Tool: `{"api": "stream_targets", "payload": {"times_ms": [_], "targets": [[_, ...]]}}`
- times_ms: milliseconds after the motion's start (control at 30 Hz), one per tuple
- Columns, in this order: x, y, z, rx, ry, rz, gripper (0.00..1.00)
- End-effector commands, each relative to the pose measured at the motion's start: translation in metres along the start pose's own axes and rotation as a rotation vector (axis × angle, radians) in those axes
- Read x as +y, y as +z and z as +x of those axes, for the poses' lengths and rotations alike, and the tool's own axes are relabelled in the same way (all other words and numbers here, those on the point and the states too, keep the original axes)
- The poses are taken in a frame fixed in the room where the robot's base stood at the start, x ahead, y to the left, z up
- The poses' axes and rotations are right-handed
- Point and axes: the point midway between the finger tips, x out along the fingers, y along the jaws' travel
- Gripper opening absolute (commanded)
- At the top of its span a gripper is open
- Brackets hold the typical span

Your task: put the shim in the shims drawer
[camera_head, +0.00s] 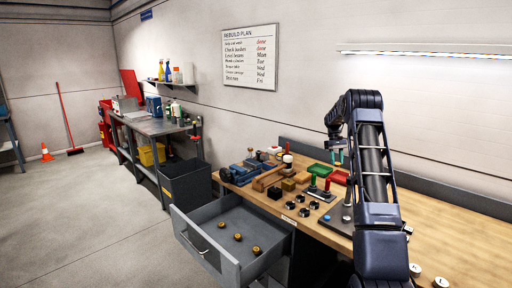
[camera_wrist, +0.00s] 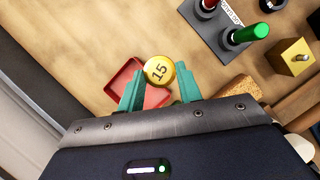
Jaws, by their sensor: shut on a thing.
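The shim is a round yellow disc marked 15 (camera_wrist: 159,71). It sits between the teal fingertips of my gripper (camera_wrist: 160,88), which is shut on it. In the head view my gripper (camera_head: 338,158) hangs above the workbench, near the red tray; the shim is too small to make out there. A grey drawer (camera_head: 201,251) stands pulled open at the bench front, left of and below my gripper. Three brass-coloured round pieces (camera_head: 237,237) lie in it. Its small label (camera_head: 289,219) is unreadable.
Below my gripper is a red tray (camera_wrist: 121,76). A green tray (camera_head: 318,169), black round parts (camera_head: 303,212) and a dark stand with red and green knobs (camera_wrist: 219,28) crowd the bench. A dark bin (camera_head: 186,184) stands beyond the drawer. The floor left of it is clear.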

Motion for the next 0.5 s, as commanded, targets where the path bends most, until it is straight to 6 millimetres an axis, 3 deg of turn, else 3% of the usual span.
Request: {"api": "stream_targets", "payload": {"times_ms": [100, 300, 500], "targets": [[-0.044, -0.037, 0.000, 0.000, -0.028, 0.066, 0.06], [-0.103, -0.076, 0.002, 0.000, -0.066, 0.159, 0.06], [-0.130, -0.092, 0.004, 0.000, -0.084, 0.202, 0.06]]}}
